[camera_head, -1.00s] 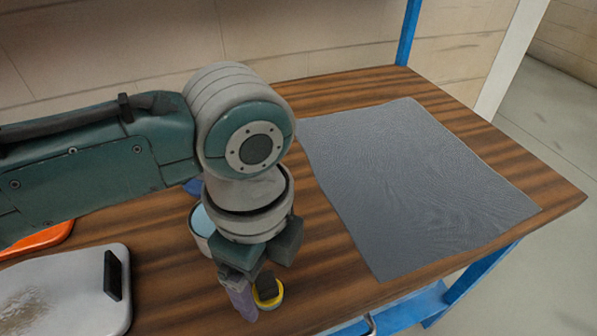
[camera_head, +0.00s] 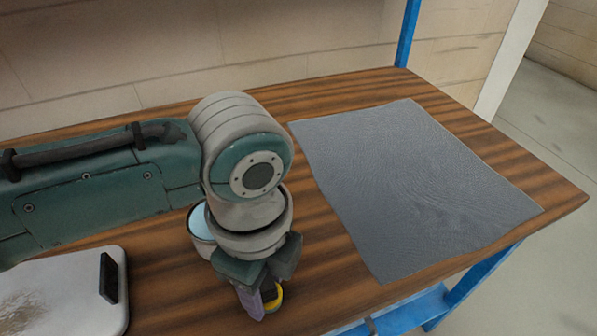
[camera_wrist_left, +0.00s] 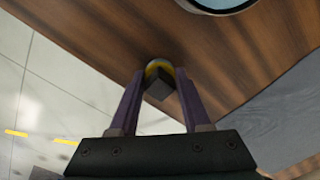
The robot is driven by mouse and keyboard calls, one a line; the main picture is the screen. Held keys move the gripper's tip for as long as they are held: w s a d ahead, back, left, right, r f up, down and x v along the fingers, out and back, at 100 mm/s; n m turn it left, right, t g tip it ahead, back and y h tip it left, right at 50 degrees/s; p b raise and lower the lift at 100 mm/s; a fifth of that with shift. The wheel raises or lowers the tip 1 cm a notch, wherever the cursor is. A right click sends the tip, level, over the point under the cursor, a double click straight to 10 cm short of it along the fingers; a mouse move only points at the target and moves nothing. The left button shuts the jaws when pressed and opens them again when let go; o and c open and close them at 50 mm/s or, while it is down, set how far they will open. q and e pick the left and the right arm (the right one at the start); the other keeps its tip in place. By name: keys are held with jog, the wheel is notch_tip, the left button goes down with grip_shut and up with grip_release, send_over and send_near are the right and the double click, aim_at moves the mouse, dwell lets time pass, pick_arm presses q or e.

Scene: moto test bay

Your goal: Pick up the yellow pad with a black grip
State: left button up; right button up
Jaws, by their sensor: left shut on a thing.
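The yellow pad with a black grip (camera_head: 274,299) is near the table's front edge, mostly hidden behind my fingers in the head view. In the left wrist view the pad (camera_wrist_left: 158,66) shows its yellow rim and dark grip between the fingertips. My left gripper (camera_head: 262,300) points down and is shut on the black grip; its purple fingers also show in the left wrist view (camera_wrist_left: 156,88). I cannot tell whether the pad touches the table. My right gripper is not in view.
A grey mat (camera_head: 410,185) covers the right of the wooden table (camera_head: 330,290). A round container with light blue contents (camera_head: 201,224) stands just behind my left gripper. A whitish case with a black handle (camera_head: 60,290) lies at the left. Bare table lies between gripper and mat.

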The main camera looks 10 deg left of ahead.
pick_arm(q)
grip_shut()
jog(key=shift+r, duration=0.5)
notch_tip(320, 180, up, 19)
jog(key=p, duration=0.5)
jog(key=shift+o, duration=1.9)
grip_release()
jog(key=c, duration=0.6)
